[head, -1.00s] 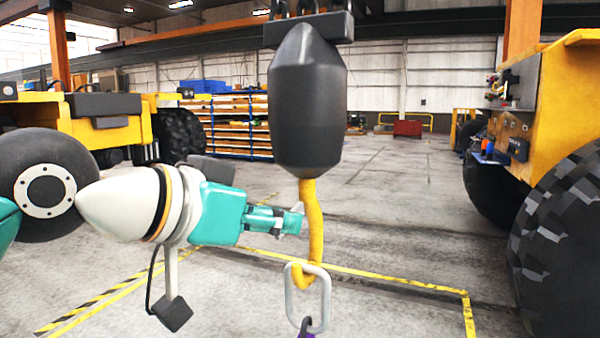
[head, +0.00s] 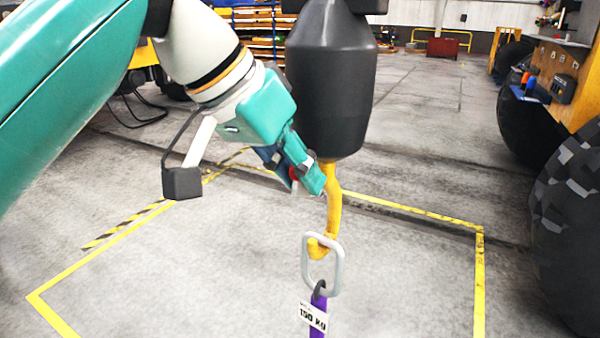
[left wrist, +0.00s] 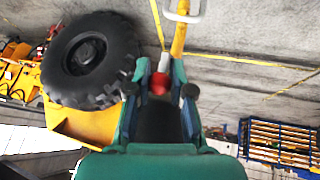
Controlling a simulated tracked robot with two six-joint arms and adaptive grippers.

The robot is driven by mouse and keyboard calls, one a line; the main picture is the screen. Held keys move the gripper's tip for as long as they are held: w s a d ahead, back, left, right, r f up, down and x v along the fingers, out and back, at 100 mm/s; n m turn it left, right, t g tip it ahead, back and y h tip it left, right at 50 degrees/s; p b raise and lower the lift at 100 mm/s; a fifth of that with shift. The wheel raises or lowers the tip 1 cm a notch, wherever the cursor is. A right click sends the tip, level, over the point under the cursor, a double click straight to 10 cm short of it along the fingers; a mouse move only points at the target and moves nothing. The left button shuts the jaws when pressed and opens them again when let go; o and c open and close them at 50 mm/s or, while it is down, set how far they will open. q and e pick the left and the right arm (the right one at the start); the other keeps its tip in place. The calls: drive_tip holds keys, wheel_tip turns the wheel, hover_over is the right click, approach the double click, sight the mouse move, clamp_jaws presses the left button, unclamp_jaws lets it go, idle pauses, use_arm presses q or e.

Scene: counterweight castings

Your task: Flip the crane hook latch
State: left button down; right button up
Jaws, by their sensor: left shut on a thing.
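The yellow crane hook (head: 334,200) hangs below a dark grey block (head: 330,85). A pale ring (head: 306,265) sits in the hook's bowl, with a purple sling (head: 317,328) below it. My left gripper (head: 312,178) is at the upper part of the hook, tilted down to the right. In the left wrist view my left gripper (left wrist: 160,78) is shut on a small red-tipped piece, apparently the latch (left wrist: 158,86), in front of the yellow hook (left wrist: 179,40). The fingers hide most of the latch in the head view. My right gripper is not in view.
A white tag reading 150 KG (head: 313,316) is on the sling. Yellow floor tape (head: 479,285) outlines an area around the hook. A yellow vehicle with a big tyre (head: 572,225) stands at right. The floor around the hook is clear.

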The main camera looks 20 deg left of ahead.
use_arm(q)
drive_tip(key=shift+s+a+r, duration=0.1)
drive_tip(key=shift+s+a, duration=0.1)
drive_tip(key=shift+s, duration=0.1)
drive_tip(key=c, duration=1)
unclamp_jaws()
drive_tip(key=shift+w, duration=0.1)
drive_tip(key=v, duration=0.7)
drive_tip(key=shift+r, duration=0.1)
drive_tip(key=shift+a, duration=0.1)
